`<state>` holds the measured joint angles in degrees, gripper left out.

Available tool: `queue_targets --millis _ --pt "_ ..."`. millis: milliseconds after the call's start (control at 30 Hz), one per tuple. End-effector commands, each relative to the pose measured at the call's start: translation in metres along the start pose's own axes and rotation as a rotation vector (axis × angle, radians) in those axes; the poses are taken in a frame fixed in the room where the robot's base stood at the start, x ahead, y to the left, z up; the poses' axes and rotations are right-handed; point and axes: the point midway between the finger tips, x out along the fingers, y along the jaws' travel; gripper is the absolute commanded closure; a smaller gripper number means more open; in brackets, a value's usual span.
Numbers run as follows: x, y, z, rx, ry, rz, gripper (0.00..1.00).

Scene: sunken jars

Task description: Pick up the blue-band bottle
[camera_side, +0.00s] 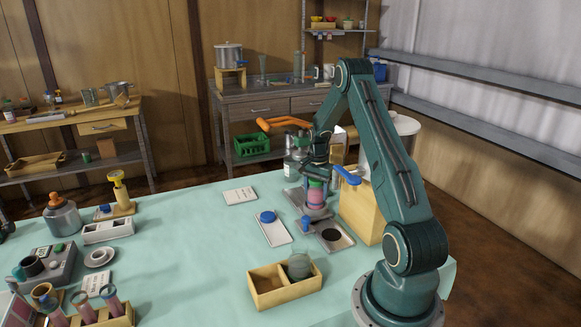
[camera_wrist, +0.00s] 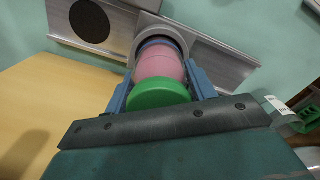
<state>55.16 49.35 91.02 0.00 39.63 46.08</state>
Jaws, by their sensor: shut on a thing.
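The bottle (camera_side: 316,193) has a green cap, a pink body and a blue band low down; the band shows in the wrist view (camera_wrist: 158,43). It stands upright at a grey metal fixture (camera_side: 301,207), its lower end at a round opening (camera_wrist: 163,27). How deep it sits there is hidden. My gripper (camera_side: 316,176) comes down from above and is shut on the bottle near its green cap, one blue finger on each side in the wrist view (camera_wrist: 160,85).
A metal plate with a dark round hole (camera_side: 332,236) lies close in front. A wooden block (camera_side: 361,215) stands right of the bottle. A card with a blue disc (camera_side: 270,220) and a two-part wooden box (camera_side: 268,292) are to the left and front.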

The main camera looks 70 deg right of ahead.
Motion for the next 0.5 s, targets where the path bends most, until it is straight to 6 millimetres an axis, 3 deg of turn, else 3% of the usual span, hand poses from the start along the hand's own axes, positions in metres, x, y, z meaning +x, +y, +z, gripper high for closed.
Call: queue_targets --millis 500 --pt "-0.0067 -0.0005 -0.0004 0.000 0.001 -0.001 0.79"
